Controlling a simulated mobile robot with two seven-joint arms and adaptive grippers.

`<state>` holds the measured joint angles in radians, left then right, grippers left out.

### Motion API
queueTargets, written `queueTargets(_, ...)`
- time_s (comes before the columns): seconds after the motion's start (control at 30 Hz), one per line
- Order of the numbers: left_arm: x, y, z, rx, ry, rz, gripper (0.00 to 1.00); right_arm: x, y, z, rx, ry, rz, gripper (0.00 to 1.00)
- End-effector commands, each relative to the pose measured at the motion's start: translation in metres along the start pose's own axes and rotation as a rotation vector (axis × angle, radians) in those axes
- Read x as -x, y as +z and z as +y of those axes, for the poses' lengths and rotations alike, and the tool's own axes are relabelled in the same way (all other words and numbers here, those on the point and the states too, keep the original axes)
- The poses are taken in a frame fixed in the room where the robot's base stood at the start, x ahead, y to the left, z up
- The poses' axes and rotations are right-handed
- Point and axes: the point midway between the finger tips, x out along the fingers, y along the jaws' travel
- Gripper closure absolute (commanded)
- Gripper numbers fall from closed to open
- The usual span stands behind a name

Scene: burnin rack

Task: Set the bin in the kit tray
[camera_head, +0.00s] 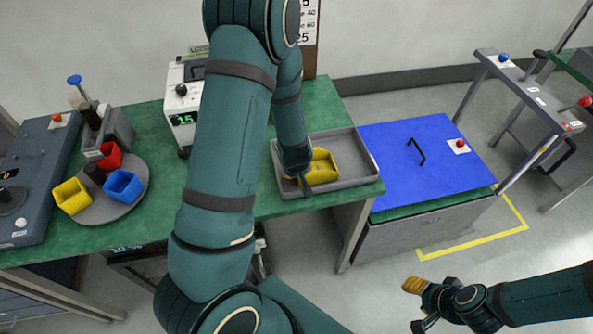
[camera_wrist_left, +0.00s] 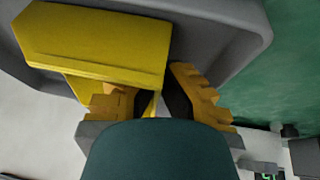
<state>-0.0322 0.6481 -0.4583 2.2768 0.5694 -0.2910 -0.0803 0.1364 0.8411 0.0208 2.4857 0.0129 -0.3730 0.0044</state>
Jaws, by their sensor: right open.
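A yellow bin (camera_head: 323,166) is inside the grey kit tray (camera_head: 345,188) on the green table. In the left wrist view the yellow bin (camera_wrist_left: 95,42) shows close up, within the grey wall of the tray (camera_wrist_left: 225,20). My left gripper (camera_wrist_left: 152,95) is at the bin's near side, with yellow between its fingers and a visible gap there. Whether a finger touches the bin is unclear. In the head view my left arm hides part of the bin and tray. My right gripper (camera_head: 418,306) is open and empty over the floor at the lower right.
A grey round turntable (camera_head: 108,207) at the left holds a yellow bin (camera_head: 72,196), a red bin (camera_head: 110,156) and a blue bin (camera_head: 124,185). A white device (camera_head: 183,103) stands behind my arm. A blue-lidded chest (camera_head: 425,160) stands right of the table.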

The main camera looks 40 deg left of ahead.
Motion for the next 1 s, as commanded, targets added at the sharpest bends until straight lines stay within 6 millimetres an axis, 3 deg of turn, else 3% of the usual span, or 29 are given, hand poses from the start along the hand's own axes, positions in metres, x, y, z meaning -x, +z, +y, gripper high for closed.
queueTargets(0.13, -0.004, 0.002, -0.001, 0.000, 0.000, 0.000, 1.00, -0.004, 0.001, 0.001, 0.000, 0.000, 0.000, 0.53)
queueTargets(0.23, -0.003, 0.001, -0.001, 0.000, 0.000, 0.000, 0.66, -0.003, 0.001, 0.001, 0.000, 0.000, 0.000, 0.53)
queueTargets(0.67, 0.005, -0.001, 0.001, 0.000, 0.001, 0.000, 0.66, 0.003, 0.000, -0.001, 0.000, 0.000, 0.000, 0.53)
queueTargets(1.0, 0.072, -0.002, 0.002, -0.002, 0.003, 0.001, 0.66, 0.031, -0.004, -0.010, 0.001, -0.006, 0.000, 0.53)
